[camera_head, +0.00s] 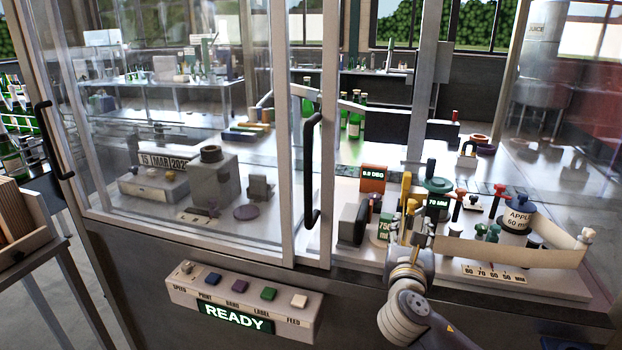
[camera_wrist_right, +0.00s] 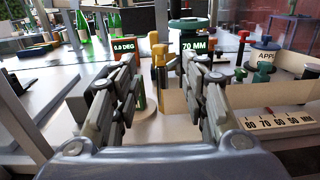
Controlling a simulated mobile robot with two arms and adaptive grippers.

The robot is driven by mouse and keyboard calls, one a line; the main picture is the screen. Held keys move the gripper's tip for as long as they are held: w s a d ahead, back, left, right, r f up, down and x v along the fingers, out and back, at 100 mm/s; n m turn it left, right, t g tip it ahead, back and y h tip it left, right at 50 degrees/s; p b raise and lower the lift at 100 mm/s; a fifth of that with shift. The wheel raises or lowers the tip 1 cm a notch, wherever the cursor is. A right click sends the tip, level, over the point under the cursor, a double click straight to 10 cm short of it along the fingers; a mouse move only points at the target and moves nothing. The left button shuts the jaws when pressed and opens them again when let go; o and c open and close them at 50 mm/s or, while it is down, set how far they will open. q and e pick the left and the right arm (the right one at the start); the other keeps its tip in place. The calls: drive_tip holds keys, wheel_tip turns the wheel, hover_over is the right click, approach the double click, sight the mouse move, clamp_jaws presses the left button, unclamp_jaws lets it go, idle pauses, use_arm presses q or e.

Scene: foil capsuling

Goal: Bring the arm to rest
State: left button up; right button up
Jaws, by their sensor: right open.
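My right gripper (camera_head: 416,228) is at the front of the labelling machine's open right bay, above its front edge. In the right wrist view my right gripper (camera_wrist_right: 158,88) has its two fingers apart, with nothing held between them. Beyond the fingers stand a yellow-topped post (camera_wrist_right: 160,62) and a dark green knob (camera_wrist_right: 187,25) over a 70 MM display (camera_wrist_right: 195,46). I cannot tell whether the fingers touch anything. My left gripper is not in view.
A light label strip (camera_head: 510,252) and a scale plate (camera_head: 495,273) lie right of the gripper. A black door handle (camera_head: 312,170) stands left. A panel (camera_head: 240,300) reading READY is on the front. Green bottles (camera_head: 355,118) stand behind. An orange 0.0 DEG display (camera_head: 372,178) is close by.

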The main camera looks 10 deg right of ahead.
drive_tip(key=s+a+f+m+g+y, duration=0.35)
drive_tip(key=s+f+m, duration=0.35)
drive_tip(key=f, duration=0.4)
drive_tip(key=s+a+f+m+g+y, duration=0.25)
drive_tip(key=s+a+f+m, duration=0.25)
drive_tip(key=s+f+m, duration=0.4)
drive_tip(key=s+a+f+m+g+y, duration=0.2)
drive_tip(key=s+a+f+m+g, duration=0.15)
drive_tip(key=s+m, duration=0.4)
drive_tip(key=s+a+f+m+g+y, duration=0.2)
drive_tip(key=s+a+f+m, duration=0.25)
drive_tip(key=s, duration=0.55)
wheel_tip(320, 180, down, 27)
drive_tip(key=s+g, duration=0.1)
drive_tip(key=g, duration=0.1)
drive_tip(key=s+d+f, duration=0.2)
drive_tip(key=s+f, duration=0.6)
drive_tip(key=s+d+f+n, duration=0.1)
drive_tip(key=s+f, duration=0.7)
drive_tip(key=s, duration=0.1)
drive_tip(key=shift+d+g, duration=0.35)
